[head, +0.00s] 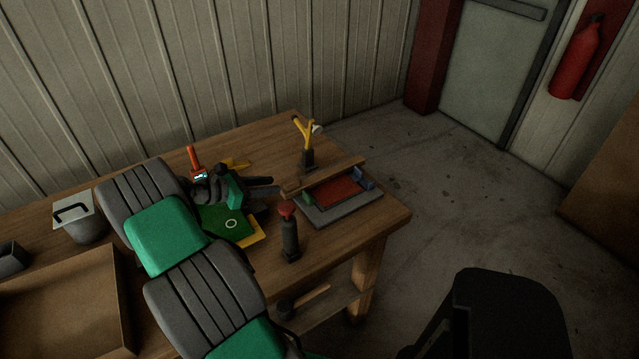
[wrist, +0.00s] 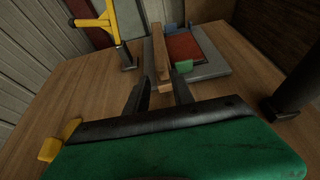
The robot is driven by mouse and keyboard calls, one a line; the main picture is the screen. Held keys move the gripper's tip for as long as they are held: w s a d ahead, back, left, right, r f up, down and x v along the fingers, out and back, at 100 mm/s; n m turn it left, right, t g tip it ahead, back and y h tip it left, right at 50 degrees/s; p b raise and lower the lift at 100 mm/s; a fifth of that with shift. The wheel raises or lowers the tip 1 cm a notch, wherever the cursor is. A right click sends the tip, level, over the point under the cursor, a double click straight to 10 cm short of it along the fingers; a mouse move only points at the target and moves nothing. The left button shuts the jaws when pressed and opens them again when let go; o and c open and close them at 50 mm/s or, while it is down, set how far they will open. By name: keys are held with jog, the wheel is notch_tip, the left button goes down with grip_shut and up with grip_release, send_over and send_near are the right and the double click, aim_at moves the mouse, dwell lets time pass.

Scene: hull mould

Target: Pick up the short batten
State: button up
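A wooden batten (head: 326,174) lies along the back-left side of a grey mould plate (head: 345,210) with a red middle. In the wrist view the batten (wrist: 160,50) runs away from me, its near end between my fingers. A small pale wooden piece (wrist: 164,88) shows at that near end; I cannot tell whether it is separate. My gripper (head: 279,187) is at the batten's left end. In the wrist view my gripper (wrist: 161,85) has its two dark fingers apart, one on each side of the batten, with a gap at the left finger.
A yellow forked tool on a black base (head: 306,145) stands behind the batten. A dark bottle-like post with a red top (head: 290,235) stands in front. Blue blocks (head: 363,178) sit on the plate. A wooden tray (head: 60,305) and grey pot (head: 80,222) are at left.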

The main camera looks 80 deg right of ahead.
aim_at(287, 183)
jog(key=x, duration=0.4)
jog(key=p+x, duration=0.1)
jog(key=x, duration=0.1)
jog(key=shift+s+d+r, duration=0.1)
jog(key=shift+s+r, duration=0.1)
jog(key=shift+s, duration=0.35)
jog(key=shift+s+d+f, duration=0.15)
jog(key=shift+d+f, duration=0.05)
jog(key=shift+d, duration=0.1)
jog(key=shift+c, duration=0.4)
grip_shut()
